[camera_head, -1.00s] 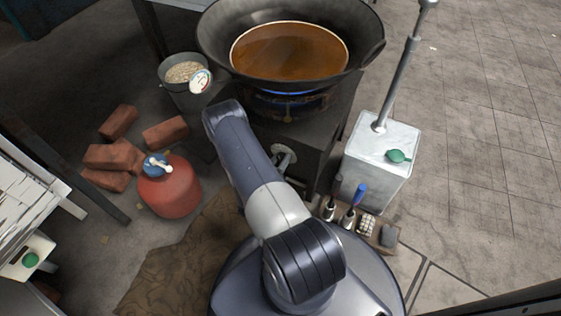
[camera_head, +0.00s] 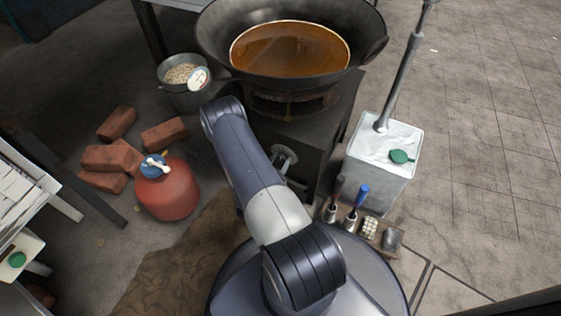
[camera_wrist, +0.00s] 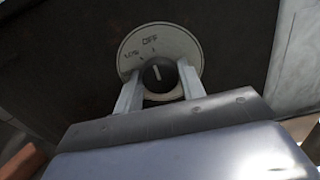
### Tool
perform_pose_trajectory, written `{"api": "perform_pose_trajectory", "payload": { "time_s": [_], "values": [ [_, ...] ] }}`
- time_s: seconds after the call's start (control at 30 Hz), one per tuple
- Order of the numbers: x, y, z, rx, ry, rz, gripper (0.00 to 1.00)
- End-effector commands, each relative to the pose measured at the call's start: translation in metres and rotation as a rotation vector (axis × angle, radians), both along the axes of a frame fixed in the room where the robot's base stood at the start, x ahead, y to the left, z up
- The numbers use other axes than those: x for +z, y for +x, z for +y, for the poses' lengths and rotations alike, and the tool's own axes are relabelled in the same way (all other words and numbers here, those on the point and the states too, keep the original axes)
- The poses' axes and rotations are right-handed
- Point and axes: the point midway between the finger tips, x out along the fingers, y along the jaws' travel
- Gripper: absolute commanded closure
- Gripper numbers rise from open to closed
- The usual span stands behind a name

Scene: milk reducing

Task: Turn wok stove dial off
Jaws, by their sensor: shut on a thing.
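The stove (camera_head: 325,125) is a dark box under a large black wok (camera_head: 220,45) of brown liquid in the head view. No flame shows under the wok. In the wrist view, the dial has a pale round plate (camera_wrist: 185,40) marked OFF at its top and a black knob (camera_wrist: 158,78). The knob's white pointer line points nearly straight up, toward OFF. My gripper (camera_wrist: 160,76) is shut on the knob, one finger on each side. The gripper and dial are not clear in the head view, where my arm blocks part of the stove front.
A red canister (camera_head: 170,192) and several bricks (camera_head: 118,122) lie left of the stove. A grey bucket (camera_head: 185,98) with a gauge stands behind them. A white can (camera_head: 385,155) and a tool holder (camera_head: 375,240) are on the right. Tiled floor is clear at far right.

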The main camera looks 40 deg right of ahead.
Motion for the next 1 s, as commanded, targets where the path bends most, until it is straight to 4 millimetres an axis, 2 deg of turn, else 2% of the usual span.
{"api": "perform_pose_trajectory", "payload": {
  "time_s": [0.33,0.37,0.6,0.87,1.0],
  "values": [
    [0.0,-0.002,-0.001,-0.007,0.001,-0.002,0.85],
    [0.0,-0.002,-0.001,-0.007,0.001,-0.002,0.6],
    [0.0,-0.001,-0.001,-0.004,0.0,-0.001,0.41],
    [0.0,-0.001,0.001,-0.001,0.001,-0.001,0.41],
    [0.001,-0.004,0.011,0.002,0.001,0.002,0.41]
  ]
}}
